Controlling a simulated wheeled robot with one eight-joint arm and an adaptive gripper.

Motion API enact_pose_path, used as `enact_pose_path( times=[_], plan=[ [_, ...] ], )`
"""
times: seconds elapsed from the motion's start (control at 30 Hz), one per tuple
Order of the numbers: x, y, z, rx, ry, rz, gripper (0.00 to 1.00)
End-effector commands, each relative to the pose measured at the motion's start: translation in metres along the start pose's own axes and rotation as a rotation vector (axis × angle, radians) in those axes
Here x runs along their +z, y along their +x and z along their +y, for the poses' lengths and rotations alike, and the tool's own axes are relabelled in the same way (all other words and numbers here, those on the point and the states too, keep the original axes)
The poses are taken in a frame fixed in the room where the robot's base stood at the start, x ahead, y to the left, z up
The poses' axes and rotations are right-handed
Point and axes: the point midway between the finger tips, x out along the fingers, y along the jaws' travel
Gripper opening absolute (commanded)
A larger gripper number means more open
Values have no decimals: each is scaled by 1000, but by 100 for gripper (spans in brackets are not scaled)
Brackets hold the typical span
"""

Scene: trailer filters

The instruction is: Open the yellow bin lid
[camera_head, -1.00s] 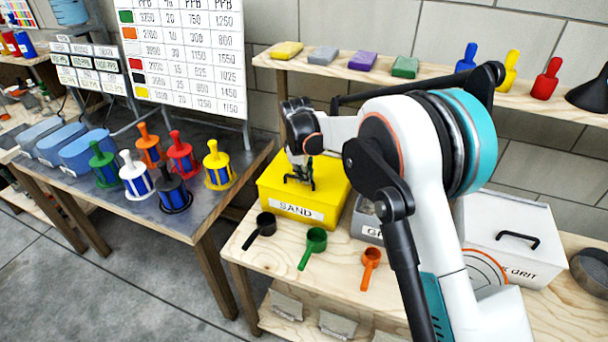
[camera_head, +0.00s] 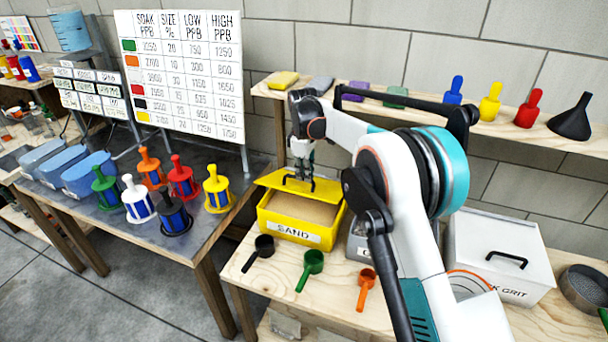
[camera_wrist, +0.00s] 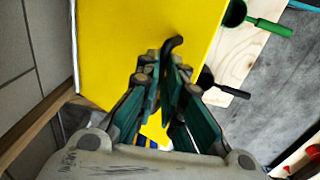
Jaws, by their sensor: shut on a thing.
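The yellow bin (camera_head: 292,230) with the "SAND" label stands on the wooden bench, and sand (camera_head: 305,208) shows inside it. Its yellow lid (camera_head: 325,189) is raised above the bin, with the sand visible through the gap. My gripper (camera_head: 300,178) is above the bin, shut on the lid's black handle (camera_head: 285,181). In the wrist view the lid (camera_wrist: 130,45) fills the upper middle, and the curved black handle (camera_wrist: 171,46) runs between my fingers (camera_wrist: 172,80). The grip itself is partly hidden by the fingers.
A black scoop (camera_head: 262,246), a green scoop (camera_head: 312,262) and an orange scoop (camera_head: 366,283) lie in front of the bin. A white grit bin (camera_head: 500,240) stands to the right. A shelf with colored blocks (camera_head: 395,92) runs behind. Several colored filters (camera_head: 182,180) stand on the left table.

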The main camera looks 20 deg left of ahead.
Motion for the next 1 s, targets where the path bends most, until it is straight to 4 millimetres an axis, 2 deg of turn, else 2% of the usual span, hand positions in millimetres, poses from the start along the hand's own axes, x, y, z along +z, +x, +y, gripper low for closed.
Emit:
enact_pose_path(
  times=[0.03,0.1,0.13,0.67,0.77,1.0],
  plan=[
    [2,3,4,10,2,2,10],
    [2,3,4,9,2,1,26],
    [2,3,4,9,3,1,30],
    [1,-2,2,5,1,1,30],
    [1,-14,2,4,1,0,30],
    [1,-60,2,4,2,0,30]
  ],
)
